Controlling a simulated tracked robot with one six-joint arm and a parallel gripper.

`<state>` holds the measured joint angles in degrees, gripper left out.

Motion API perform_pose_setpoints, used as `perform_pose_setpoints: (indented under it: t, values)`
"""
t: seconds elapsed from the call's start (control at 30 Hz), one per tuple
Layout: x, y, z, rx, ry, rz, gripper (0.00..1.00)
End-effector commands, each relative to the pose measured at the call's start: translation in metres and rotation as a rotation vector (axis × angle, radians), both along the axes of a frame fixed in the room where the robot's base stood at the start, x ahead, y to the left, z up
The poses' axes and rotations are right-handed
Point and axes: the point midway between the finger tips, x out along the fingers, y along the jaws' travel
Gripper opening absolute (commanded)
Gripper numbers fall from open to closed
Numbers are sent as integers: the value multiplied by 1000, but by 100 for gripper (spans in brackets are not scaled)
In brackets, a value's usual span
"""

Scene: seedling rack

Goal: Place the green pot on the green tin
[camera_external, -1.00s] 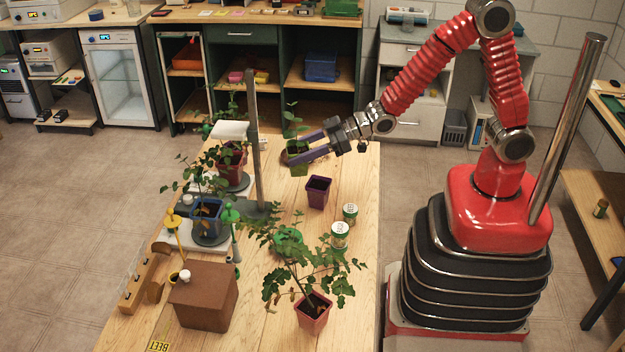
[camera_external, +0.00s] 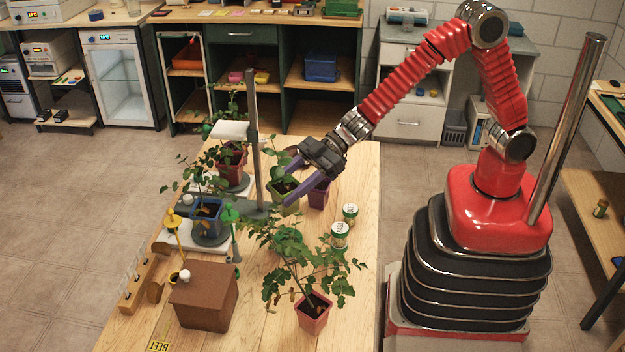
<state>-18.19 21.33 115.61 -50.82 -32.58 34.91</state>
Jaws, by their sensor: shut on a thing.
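The green pot (camera_external: 288,208), with a leafy seedling in it, is held between the purple fingers of my gripper (camera_external: 288,188). The gripper is shut on it and the pot looks roughly upright. Two small tins with green-and-white labels stand on the wooden table to the right and nearer the camera: one tin (camera_external: 350,213) farther back, another tin (camera_external: 340,236) just in front of it. I cannot tell which is the green tin. Both are apart from the pot, and their tops look bare.
A purple pot (camera_external: 318,195) stands right beside the held pot, partly behind a finger. A grey post (camera_external: 255,130) rises to the left. A leafy plant in a pink pot (camera_external: 313,318) spreads in front of the tins. A brown box (camera_external: 205,298) stands at front left.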

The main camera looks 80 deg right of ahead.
Motion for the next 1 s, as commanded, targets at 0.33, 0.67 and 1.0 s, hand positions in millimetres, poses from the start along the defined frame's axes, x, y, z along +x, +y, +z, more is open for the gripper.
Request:
perform_pose_setpoints:
  t: [0.33,0.67,1.0]
  values:
    - [0,-1,-22,0,4,-1,22]
    - [0,0,-62,1,0,-1,22]
    - [0,-1,-64,1,0,-1,22]
